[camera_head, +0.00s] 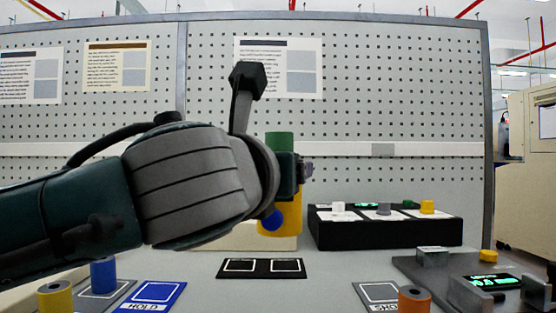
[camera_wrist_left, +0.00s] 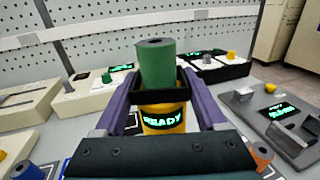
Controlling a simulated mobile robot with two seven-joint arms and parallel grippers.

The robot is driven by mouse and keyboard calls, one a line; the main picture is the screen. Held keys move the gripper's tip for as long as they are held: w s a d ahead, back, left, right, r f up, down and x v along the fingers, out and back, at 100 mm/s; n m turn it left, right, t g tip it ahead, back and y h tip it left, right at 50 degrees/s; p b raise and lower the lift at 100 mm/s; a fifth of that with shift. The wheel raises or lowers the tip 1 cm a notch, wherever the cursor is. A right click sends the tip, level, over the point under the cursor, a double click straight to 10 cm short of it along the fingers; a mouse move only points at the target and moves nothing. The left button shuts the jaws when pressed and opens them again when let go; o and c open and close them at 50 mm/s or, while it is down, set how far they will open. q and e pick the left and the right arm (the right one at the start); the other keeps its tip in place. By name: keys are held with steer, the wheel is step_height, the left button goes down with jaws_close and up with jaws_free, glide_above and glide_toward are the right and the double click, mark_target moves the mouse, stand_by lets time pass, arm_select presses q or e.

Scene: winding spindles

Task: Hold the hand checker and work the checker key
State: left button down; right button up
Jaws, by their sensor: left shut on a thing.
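The hand checker is a yellow body (camera_wrist_left: 163,118) with a lit green READY display, in the left wrist view. A green cylinder (camera_wrist_left: 156,66) with a dark hole in its top stands upright above it; black parts hide where they meet. My left gripper (camera_wrist_left: 160,92) is shut around this upright stack, a purple finger on each side. In the head view the yellow body (camera_head: 292,215) and green cylinder (camera_head: 280,142) show past my left wrist, seemingly above the bench. A round blue part (camera_head: 272,219) shows on the yellow body's side, possibly the key. My right gripper is not in view.
A blue HOLD mat (camera_head: 158,292), a blue spindle (camera_head: 103,274) and a yellow one (camera_head: 56,298) are at left. An orange spindle (camera_head: 413,300) and a grey station (camera_head: 430,270) are at right. A black rack (camera_head: 385,234) stands behind.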

arm_select(q)
steer(key=shift+f+b, duration=3.3)
steer(key=shift+f, duration=2.2)
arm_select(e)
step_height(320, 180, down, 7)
arm_select(q)
steer(key=shift+f+b, duration=0.3)
steer(key=shift+f, duration=0.35)
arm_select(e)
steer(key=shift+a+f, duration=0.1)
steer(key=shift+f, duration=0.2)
arm_select(q)
steer(key=shift+f, duration=0.1)
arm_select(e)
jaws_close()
